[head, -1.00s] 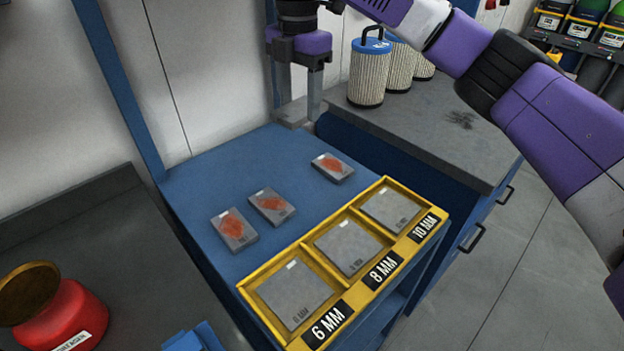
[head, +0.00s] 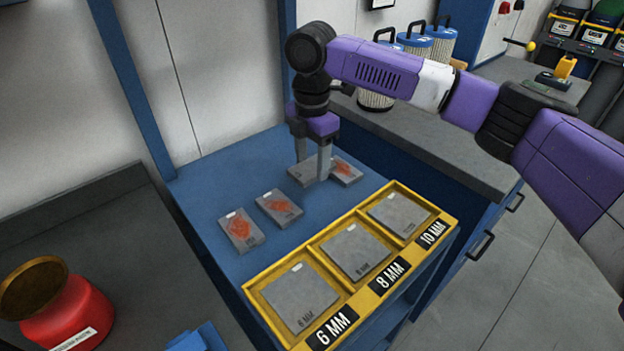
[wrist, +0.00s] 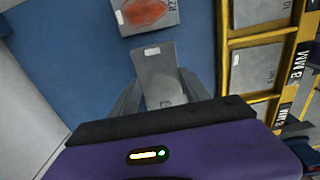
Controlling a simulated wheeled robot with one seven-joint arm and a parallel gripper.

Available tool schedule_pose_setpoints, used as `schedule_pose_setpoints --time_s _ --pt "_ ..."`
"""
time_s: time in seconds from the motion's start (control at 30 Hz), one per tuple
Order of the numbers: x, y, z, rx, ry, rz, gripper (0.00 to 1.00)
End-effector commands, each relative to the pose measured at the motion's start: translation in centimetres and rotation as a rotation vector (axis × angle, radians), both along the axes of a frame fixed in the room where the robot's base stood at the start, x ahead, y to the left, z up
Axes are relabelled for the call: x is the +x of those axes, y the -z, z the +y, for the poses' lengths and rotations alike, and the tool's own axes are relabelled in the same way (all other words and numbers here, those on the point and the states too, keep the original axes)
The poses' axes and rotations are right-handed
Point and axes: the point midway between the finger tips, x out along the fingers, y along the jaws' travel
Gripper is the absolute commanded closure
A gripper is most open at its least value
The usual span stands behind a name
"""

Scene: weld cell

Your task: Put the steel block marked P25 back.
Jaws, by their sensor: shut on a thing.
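My gripper (head: 312,170) is shut on a grey steel block (head: 301,173) at the back of the blue table top. The block is at or just above the surface; I cannot tell which. In the wrist view the held block (wrist: 158,66) lies between the fingers, with a small white label and no orange patch. Its marking begins with P2; the rest is hidden by my gripper. Close beside it is a block with an orange patch (head: 346,171), which also shows in the wrist view (wrist: 145,14).
Two more orange-patched blocks (head: 241,231) (head: 279,208) lie to the left in the same row. A yellow tray (head: 357,291) with 6 MM, 8 MM and 10 MM compartments, each holding plates, lines the front edge. A red pot (head: 70,318) stands at lower left.

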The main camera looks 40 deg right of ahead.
Motion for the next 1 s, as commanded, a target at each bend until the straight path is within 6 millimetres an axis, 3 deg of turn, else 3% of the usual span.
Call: schedule_pose_setpoints --time_s 0.27,0.6,0.97,1.0 --pt "0.0 1.6 -0.1 0.000 0.001 -0.002 1.00" --pt "0.0 5.4 -0.1 0.000 0.000 -0.001 1.00" --pt "0.0 5.7 0.0 0.001 0.000 -0.002 1.00" --pt "0.0 5.9 0.0 0.000 0.000 0.000 0.42"
